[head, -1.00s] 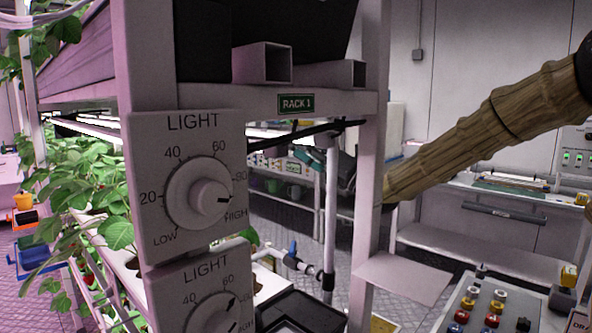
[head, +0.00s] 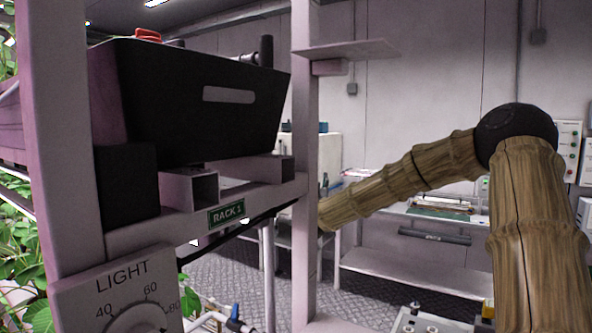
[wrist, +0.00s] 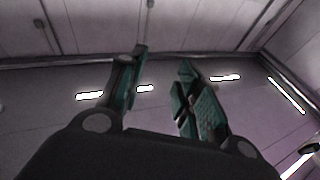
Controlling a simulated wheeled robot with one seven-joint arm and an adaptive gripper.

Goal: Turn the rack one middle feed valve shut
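A small valve with a blue handle (head: 235,318) shows at the bottom edge of the head view, on white piping behind the rack post. Its lower part is cut off by the frame, and I cannot tell its handle's exact angle. The green RACK 1 sign (head: 226,215) is on the rack's crossbar above it. My wooden-looking arm reaches in from the right and passes behind the rack post, so my gripper is not clearly seen in the head view. In the wrist view my gripper (wrist: 163,62) has its fingers apart with nothing between them, facing wall and ceiling lights.
The rack post (head: 305,150) stands between the camera and my arm's end. A black bin (head: 195,110) sits on the rack above the sign. A LIGHT dial panel (head: 120,295) is at lower left.

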